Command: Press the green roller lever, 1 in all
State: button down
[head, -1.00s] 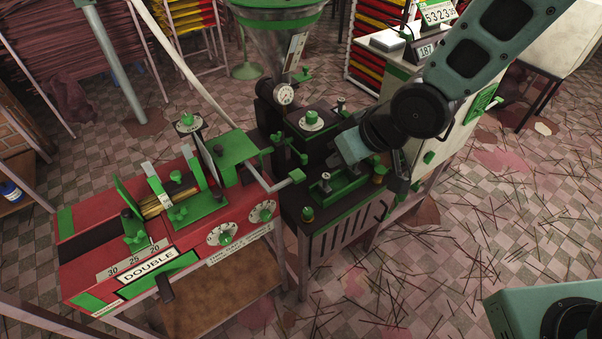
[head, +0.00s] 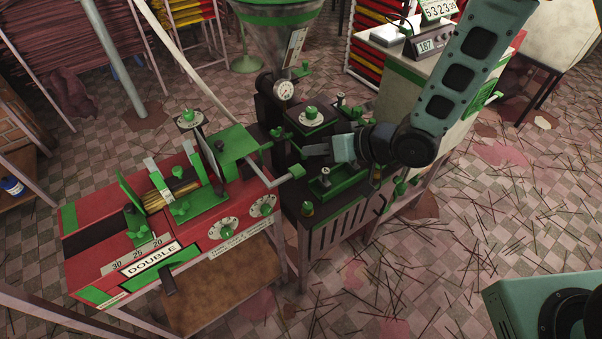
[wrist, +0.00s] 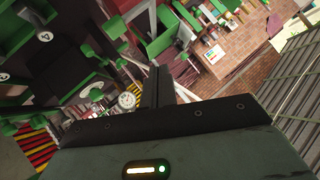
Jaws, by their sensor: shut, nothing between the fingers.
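My gripper (head: 310,151) is shut and empty. Its fingers point left above the dark, green-trimmed extruder body. In the wrist view the closed fingers (wrist: 157,88) stick up from the wide dark palm. A bent lever with a pale arm and a green end piece (head: 292,173) sits between the red machine and the extruder, below and left of my fingertips; it may be the green roller lever, but I cannot be sure. Smaller green levers (head: 279,133) stand farther back, left of my fingers. I see no contact between my fingers and any lever.
A green block with a knob (head: 340,182) lies below my gripper. A black block with a dial (head: 311,116) and a hopper (head: 278,40) with a gauge stand behind. The red machine (head: 170,230) is on the left. Open floor (head: 480,230) with scattered sticks lies on the right.

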aim_at(299, 173)
notch_tip(299, 173, down, 8)
jog(key=w+a+b, duration=0.1)
jog(key=w+b, duration=0.1)
jog(key=b, duration=0.3)
jog(key=shift+a+b, duration=0.15)
jog(key=shift+b, duration=0.25)
jog(key=shift+f, duration=0.2)
dwell(1.4)
jog(key=shift+f+b, duration=0.25)
jog(key=shift+b, duration=0.05)
jog(key=shift+w+a+f+b, duration=0.1)
jog(key=shift+w+f+b, duration=0.05)
jog(key=shift+f+b, duration=0.35)
jog(key=shift+w+a+f+b, duration=0.15)
jog(key=shift+f+b, duration=0.2)
jog(key=shift+f, duration=0.2)
dwell(1.2)
jog(key=shift+r, duration=0.1)
dwell(0.5)
jog(key=shift+s+d+r+p, duration=0.15)
jog(key=shift+s+r+p, duration=0.05)
jog(key=shift+r+p, duration=0.45)
jog(key=shift+s+d+r+p, duration=0.15)
jog(key=shift+r+p, duration=0.35)
jog(key=shift+r, duration=0.2)
